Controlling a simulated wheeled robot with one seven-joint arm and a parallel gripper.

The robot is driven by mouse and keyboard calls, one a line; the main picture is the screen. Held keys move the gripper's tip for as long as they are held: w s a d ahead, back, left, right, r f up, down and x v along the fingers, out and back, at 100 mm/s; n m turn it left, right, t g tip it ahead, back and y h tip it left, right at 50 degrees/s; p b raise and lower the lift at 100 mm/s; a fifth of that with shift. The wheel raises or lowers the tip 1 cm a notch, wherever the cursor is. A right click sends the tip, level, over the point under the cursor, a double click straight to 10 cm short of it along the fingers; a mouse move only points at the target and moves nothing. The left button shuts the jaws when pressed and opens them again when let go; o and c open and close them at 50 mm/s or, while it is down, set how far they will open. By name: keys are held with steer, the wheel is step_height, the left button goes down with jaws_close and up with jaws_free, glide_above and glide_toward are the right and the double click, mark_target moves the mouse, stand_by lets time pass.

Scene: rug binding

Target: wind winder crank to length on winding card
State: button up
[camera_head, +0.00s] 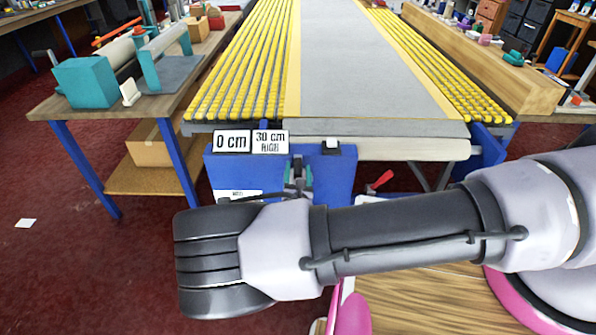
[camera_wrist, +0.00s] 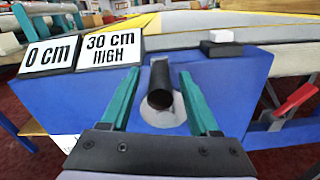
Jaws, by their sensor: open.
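A black cylindrical grip (camera_wrist: 160,84), which looks like the crank handle, stands out from a pale round disc (camera_wrist: 163,118) on the blue housing (camera_wrist: 240,85). My gripper (camera_wrist: 158,75) is open, with one teal finger on each side of this grip. Gaps show between the grip and both fingers. In the head view my gripper (camera_head: 299,170) is in front of the blue housing (camera_head: 335,180), and my arm hides its lower part. I cannot make out a winding card for certain.
Signs reading "0 cm" (camera_head: 231,142) and "30 cm HIGH" (camera_wrist: 112,47) stand on the housing, with a small white block (camera_wrist: 221,37) at right. A red lever (camera_wrist: 297,100) is beside the housing. A yellow-railed table (camera_head: 235,70) extends behind. A side table (camera_head: 165,105) with teal equipment stands left.

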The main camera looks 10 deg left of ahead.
jaws_close()
stand_by(1.4)
